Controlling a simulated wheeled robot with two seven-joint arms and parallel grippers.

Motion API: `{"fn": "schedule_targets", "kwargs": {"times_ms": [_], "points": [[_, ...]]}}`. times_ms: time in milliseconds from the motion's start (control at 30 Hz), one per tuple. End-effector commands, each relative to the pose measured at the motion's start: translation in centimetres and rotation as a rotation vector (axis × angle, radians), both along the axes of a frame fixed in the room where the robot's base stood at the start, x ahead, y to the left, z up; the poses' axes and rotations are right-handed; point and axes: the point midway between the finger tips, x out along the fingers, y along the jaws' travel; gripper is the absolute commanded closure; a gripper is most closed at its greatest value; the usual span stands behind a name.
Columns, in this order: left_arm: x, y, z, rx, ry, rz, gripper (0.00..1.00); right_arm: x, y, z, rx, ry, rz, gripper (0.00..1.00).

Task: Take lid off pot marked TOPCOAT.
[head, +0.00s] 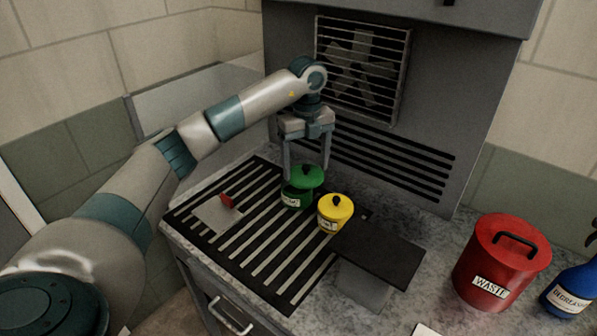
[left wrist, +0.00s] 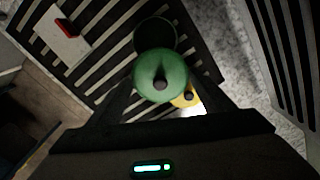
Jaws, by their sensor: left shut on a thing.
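A green pot (head: 294,199) with a small white label, too small to read, stands on the slatted rack. My left gripper (head: 308,172) is shut on the green lid (head: 309,174), with a finger on each side of it. The lid sits above the pot and a little to its right. In the left wrist view the lid (left wrist: 160,75) is close below the gripper, its dark knob facing up, and the pot's dark round opening (left wrist: 155,35) shows beside it. A yellow pot (head: 334,217) with its lid on stands close by; its label is also unreadable. My right gripper is not in view.
A dark flat plate (head: 380,250) lies right of the yellow pot. A red WASTE bin (head: 500,262) and a blue bottle (head: 572,290) stand at the right. A pale plate with a red piece (head: 226,200) lies on the rack (head: 262,262). The vented cabinet (head: 460,110) rises behind.

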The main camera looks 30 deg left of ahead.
Motion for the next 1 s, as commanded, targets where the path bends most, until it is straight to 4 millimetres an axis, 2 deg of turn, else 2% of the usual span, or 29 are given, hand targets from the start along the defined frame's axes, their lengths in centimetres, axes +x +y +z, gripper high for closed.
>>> {"fn": "schedule_targets", "kwargs": {"times_ms": [33, 200, 400, 1000], "points": [[-0.4, -0.9, 0.3, -0.001, -0.005, -0.005, 0.47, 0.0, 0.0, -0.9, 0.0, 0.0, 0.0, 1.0], [-1.8, -3.3, 2.1, -0.001, -0.004, -0.003, 0.47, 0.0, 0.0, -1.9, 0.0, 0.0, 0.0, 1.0], [-2.9, -5.0, 3.5, 0.0, -0.004, -0.001, 0.48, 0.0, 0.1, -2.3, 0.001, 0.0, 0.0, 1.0], [-3.2, -5.5, 3.8, -0.001, -0.001, 0.001, 0.48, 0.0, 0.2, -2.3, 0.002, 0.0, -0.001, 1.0]]}}
